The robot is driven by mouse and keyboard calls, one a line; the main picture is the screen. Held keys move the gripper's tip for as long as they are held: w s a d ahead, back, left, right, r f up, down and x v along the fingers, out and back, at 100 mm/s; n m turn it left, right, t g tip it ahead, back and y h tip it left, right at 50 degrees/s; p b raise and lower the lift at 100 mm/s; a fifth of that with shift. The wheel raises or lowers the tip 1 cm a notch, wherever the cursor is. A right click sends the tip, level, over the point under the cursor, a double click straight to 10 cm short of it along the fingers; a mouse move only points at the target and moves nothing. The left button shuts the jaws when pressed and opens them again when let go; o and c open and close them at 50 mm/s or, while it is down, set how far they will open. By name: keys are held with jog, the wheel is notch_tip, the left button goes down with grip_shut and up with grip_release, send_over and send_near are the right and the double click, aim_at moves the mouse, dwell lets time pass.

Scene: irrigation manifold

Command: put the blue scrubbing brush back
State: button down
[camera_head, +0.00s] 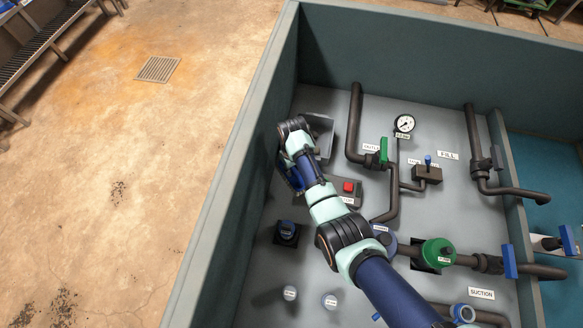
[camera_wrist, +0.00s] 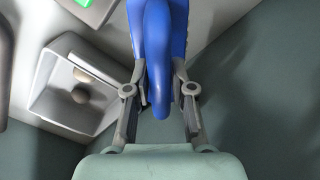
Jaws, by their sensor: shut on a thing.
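In the wrist view my gripper (camera_wrist: 160,88) is shut on the blue scrubbing brush (camera_wrist: 158,45), with one finger on each side of its blue body. The brush's rounded end points down toward my palm; its upper part runs out of the picture. A grey open holder (camera_wrist: 55,95) with sloped walls and a round knob or hole inside is left of the brush, apart from it. In the head view the grey holder (camera_head: 326,128) stands by the left wall, partly behind my arm. My arm mostly hides the gripper and brush there.
A control box with a red button (camera_head: 348,187) is right of my wrist. Pipes with a green valve (camera_head: 384,150) and a gauge (camera_head: 404,124) stand further right. The left wall (camera_head: 232,165) is close to my arm. Two small capped cylinders (camera_head: 290,293) stand in front.

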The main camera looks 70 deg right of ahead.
aim_at(292, 177)
notch_tip(292, 177, down, 8)
jog(key=b, duration=0.4)
jog(key=shift+r, duration=0.1)
jog(key=shift+w+b, duration=0.15)
jog(key=shift+b, duration=0.4)
jog(key=shift+r, duration=0.1)
jog(key=shift+f, duration=0.2)
jog(key=c, duration=1)
grip_release()
notch_tip(292, 177, up, 12)
jog(key=p, duration=0.7)
jog(key=shift+r+p, duration=0.25)
jog(key=shift+p, duration=0.05)
